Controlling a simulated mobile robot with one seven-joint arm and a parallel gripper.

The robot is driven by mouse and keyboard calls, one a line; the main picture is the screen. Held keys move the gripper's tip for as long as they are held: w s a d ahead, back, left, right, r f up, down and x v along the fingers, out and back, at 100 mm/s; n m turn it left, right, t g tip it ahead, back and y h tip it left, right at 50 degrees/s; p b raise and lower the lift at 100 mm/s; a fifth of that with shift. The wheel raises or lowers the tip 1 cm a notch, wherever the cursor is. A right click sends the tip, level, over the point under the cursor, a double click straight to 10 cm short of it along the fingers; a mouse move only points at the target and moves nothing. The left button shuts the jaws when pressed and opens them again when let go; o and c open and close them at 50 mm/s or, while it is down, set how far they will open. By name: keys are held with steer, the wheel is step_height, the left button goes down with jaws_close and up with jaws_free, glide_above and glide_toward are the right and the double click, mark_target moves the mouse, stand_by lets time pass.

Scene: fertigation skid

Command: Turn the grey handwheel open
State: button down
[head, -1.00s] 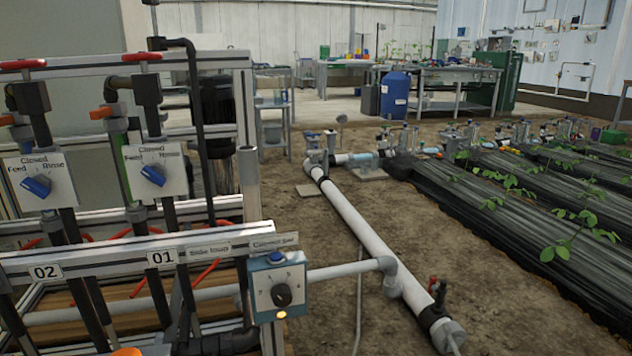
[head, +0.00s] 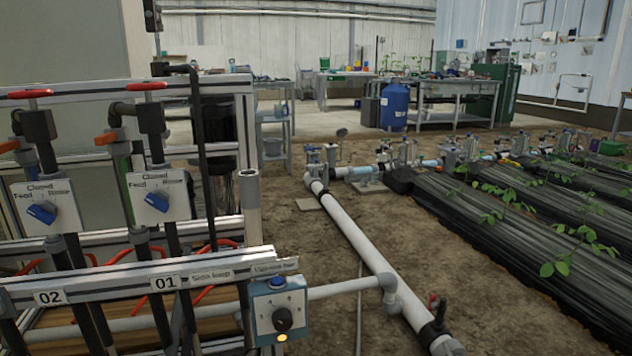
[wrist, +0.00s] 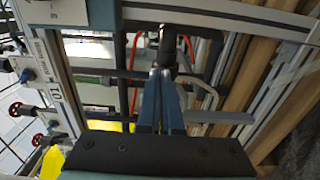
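I cannot pick out a grey handwheel for certain in either view. A small grey disc on a stem (head: 341,132) stands by the far valves, too small to identify. The handwheels that show clearly are red: one at the rack's far left (head: 30,93) and one to its right (head: 146,86). My gripper (wrist: 160,72) shows only in the wrist view. Its two blue fingers lie close together and look shut, with nothing visible between them. They point toward dark pipes and the rack frame, and I cannot judge the gap to these.
The metal rack carries selector boxes with blue knobs (head: 157,200) and a control box (head: 280,312) with a lit lamp. A white pipe (head: 350,235) runs along the soil. Plant beds (head: 520,230) lie right. Bare soil (head: 300,240) lies between rack and pipe.

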steer(key=shift+s+a+r, duration=0.2)
steer(key=shift+a+r, duration=0.35)
steer(key=shift+d+p, duration=0.1)
steer(key=shift+p, duration=0.3)
steer(key=shift+w+d+r+p, duration=0.15)
steer(key=shift+d+p, duration=0.1)
steer(key=shift+p, duration=0.15)
steer(key=p+v, duration=0.1)
steer(key=v, duration=0.5)
steer(key=shift+d+p, duration=0.25)
steer(key=shift+p, duration=0.05)
steer(key=w+a+n, duration=0.2)
steer(key=w+n, duration=0.3)
steer(key=n, duration=0.7)
steer(key=shift+w+r+b, duration=0.3)
steer(key=shift+w, duration=0.1)
steer(key=shift+s+a+f+b, duration=0.2)
steer(key=shift+a+b, duration=0.2)
steer(key=shift+b, duration=0.35)
stand_by(1.1)
